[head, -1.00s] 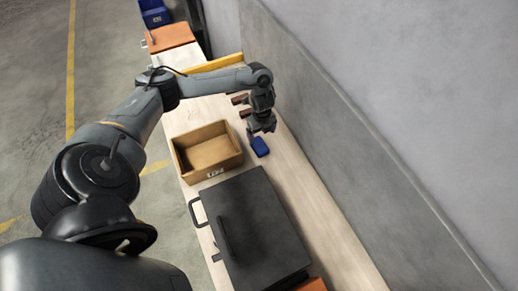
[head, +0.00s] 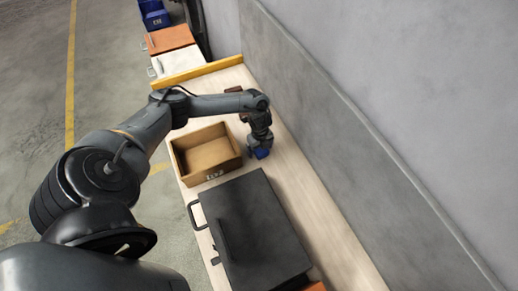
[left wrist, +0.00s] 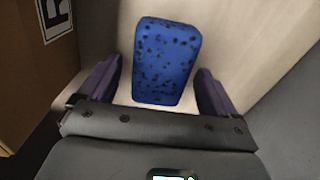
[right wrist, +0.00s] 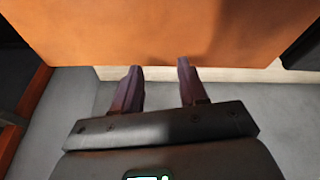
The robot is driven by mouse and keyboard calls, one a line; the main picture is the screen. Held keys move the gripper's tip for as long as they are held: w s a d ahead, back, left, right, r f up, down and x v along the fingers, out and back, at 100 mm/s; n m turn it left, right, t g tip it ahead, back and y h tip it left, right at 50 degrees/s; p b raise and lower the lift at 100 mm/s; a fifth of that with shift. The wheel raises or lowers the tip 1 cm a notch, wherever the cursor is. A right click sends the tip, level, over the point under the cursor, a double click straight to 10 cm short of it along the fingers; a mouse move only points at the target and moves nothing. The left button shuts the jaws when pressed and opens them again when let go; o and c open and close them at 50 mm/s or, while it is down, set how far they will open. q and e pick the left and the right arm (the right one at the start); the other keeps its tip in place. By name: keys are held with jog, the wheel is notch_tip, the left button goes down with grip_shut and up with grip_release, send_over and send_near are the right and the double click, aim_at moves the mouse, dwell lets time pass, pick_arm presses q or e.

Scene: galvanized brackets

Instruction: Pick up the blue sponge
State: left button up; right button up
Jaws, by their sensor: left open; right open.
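The blue sponge (left wrist: 166,62) with dark spots lies on the pale bench top, between and a little beyond the spread fingers of my left gripper (left wrist: 158,85) in the left wrist view. The fingers are open, with gaps on both sides of the sponge. In the head view the left gripper (head: 259,146) is right over the sponge (head: 261,154) and hides part of it. My right gripper (right wrist: 157,75) is open and empty in the right wrist view, in front of an orange surface (right wrist: 160,35). It is not seen in the head view.
An open cardboard box (head: 186,178) stands just left of the sponge. A dark flat case (head: 260,225) with a handle lies nearer on the bench (head: 335,235). A grey wall (head: 330,150) runs along the right. A yellow strip (head: 195,74) borders the far end.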

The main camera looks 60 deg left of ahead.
pick_arm(q)
jog(key=c, duration=1.1)
pick_arm(e)
jog(key=shift+d, duration=0.1)
pick_arm(q)
jog(key=shift+c, duration=0.2)
jog(key=shift+r, duration=0.55)
jog(key=r, duration=0.1)
jog(key=d+r, duration=0.1)
jog(key=r, duration=0.1)
jog(key=shift+w+r+p, duration=0.15)
jog(key=shift+r+p, duration=0.15)
jog(key=shift+p, duration=0.05)
pick_arm(e)
jog(key=shift+r, duration=0.3)
pick_arm(q)
jog(key=w+d+r+p, duration=0.1)
jog(key=w+d+r, duration=0.1)
jog(key=d+r, duration=0.4)
jog(key=d, duration=0.4)
jog(key=shift+w+d, duration=0.15)
jog(key=shift+w, duration=0.05)
pick_arm(e)
jog(key=shift+r, duration=0.6)
pick_arm(q)
jog(key=shift+r, duration=0.1)
